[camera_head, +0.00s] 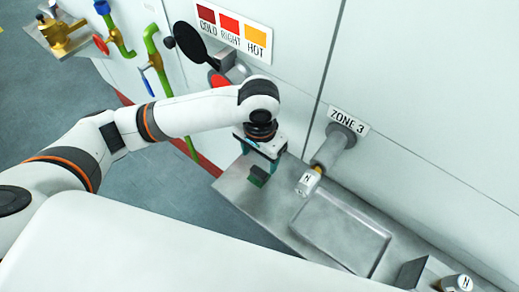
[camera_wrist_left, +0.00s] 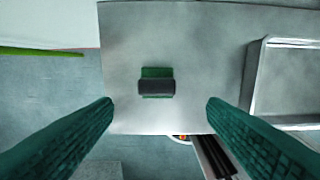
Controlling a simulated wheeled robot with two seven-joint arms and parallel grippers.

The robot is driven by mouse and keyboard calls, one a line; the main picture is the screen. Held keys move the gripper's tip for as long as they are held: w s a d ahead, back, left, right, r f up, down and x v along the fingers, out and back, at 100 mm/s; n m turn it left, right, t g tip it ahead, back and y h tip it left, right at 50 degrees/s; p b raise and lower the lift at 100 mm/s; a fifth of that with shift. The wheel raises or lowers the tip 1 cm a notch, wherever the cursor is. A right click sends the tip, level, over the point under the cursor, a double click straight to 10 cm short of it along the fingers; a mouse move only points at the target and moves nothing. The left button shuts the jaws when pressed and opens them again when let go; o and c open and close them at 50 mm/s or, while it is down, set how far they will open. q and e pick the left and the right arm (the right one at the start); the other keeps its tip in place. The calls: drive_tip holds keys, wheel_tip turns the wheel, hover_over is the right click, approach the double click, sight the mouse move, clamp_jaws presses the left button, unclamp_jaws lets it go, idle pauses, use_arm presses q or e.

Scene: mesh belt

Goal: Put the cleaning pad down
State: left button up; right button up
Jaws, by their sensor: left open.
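The cleaning pad (camera_head: 258,176) is a small green block with a dark grey grip across it. It lies on the left end of the metal shelf (camera_head: 232,190). In the left wrist view the pad (camera_wrist_left: 156,82) rests flat on the bare metal, between and ahead of the two green fingers. My left gripper (camera_wrist_left: 160,105) is open and empty, with clear space between each finger and the pad. In the head view my left gripper (camera_head: 262,160) is above the pad and partly overlaps it. My right gripper is not in view.
A shallow metal tray (camera_head: 343,232) is set in the shelf to the right.

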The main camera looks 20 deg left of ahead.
use_arm(q)
drive_tip(key=shift+r, duration=1.4)
drive_tip(key=shift+f, duration=0.1)
